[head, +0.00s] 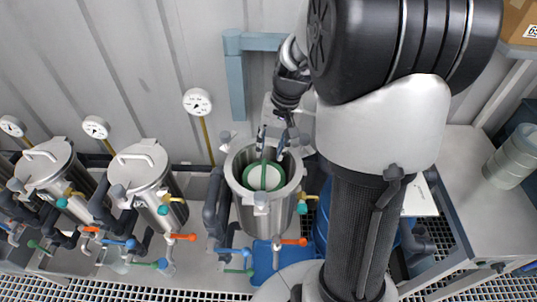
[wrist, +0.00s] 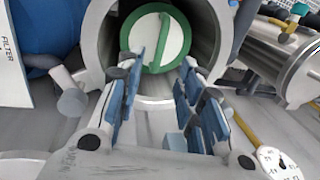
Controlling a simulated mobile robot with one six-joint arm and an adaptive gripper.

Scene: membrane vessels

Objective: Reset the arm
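My gripper (head: 274,142) hangs above the open metal vessel (head: 240,190) in the head view. In the wrist view my gripper (wrist: 160,100) shows its blue-padded fingers spread apart with nothing between them. Beyond the fingertips, a round white cap with a green rim and green bar (wrist: 157,38) sits inside the vessel mouth. The same green-and-white cap (head: 270,180) shows in the head view, partly behind the fingers. My arm covers the right-middle of the head view.
Two lidded metal vessels (head: 143,165) (head: 45,160) stand to the left. Gauges (head: 198,102), pipes and coloured valve handles (head: 184,237) crowd the area around them. A blue-grey bracket (head: 236,75) is on the wall behind my gripper. A worktop (head: 460,190) lies right.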

